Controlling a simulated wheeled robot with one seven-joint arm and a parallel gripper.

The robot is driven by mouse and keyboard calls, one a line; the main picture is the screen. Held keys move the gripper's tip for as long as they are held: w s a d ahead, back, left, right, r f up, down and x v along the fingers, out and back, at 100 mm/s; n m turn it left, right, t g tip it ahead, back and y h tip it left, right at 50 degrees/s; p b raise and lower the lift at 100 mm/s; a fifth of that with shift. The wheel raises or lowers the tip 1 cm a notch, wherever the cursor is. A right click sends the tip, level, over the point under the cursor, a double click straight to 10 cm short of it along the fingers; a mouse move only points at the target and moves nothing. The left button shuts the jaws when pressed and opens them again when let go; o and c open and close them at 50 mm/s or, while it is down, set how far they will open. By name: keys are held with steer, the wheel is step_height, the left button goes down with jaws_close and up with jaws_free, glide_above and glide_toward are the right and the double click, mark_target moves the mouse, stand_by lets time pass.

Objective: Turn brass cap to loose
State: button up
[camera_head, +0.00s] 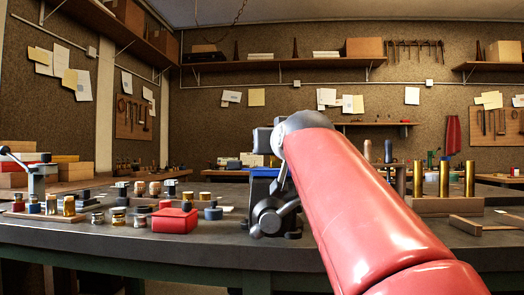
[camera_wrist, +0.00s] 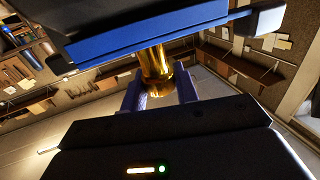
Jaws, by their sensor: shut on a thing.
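The brass cap (camera_wrist: 155,68) shows gold and shiny in the wrist view, below a blue-edged dark block (camera_wrist: 150,38), which looks like part of the vise. My gripper (camera_wrist: 160,88) is shut on the cap, with one blue finger on each side of it. In the head view, a dark vise (camera_head: 270,214) stands on the workbench (camera_head: 150,238), left of my red arm. The cap and fingertips are hidden there. I cannot tell how far the cap is turned.
Left of the vise are a red box (camera_head: 174,220) and several small brass and dark parts. Several upright brass tubes (camera_head: 444,179) stand in a wooden block (camera_head: 432,207) at the right. The bench front between red box and vise is fairly clear.

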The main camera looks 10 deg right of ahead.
steer(key=shift+r, duration=0.1)
steer(key=o, duration=1)
steer(key=s+b, duration=0.3)
steer(key=s, duration=0.4)
steer(key=shift+s+a, duration=0.15)
steer(key=shift+s, duration=0.25)
steer(key=shift+s, duration=0.1)
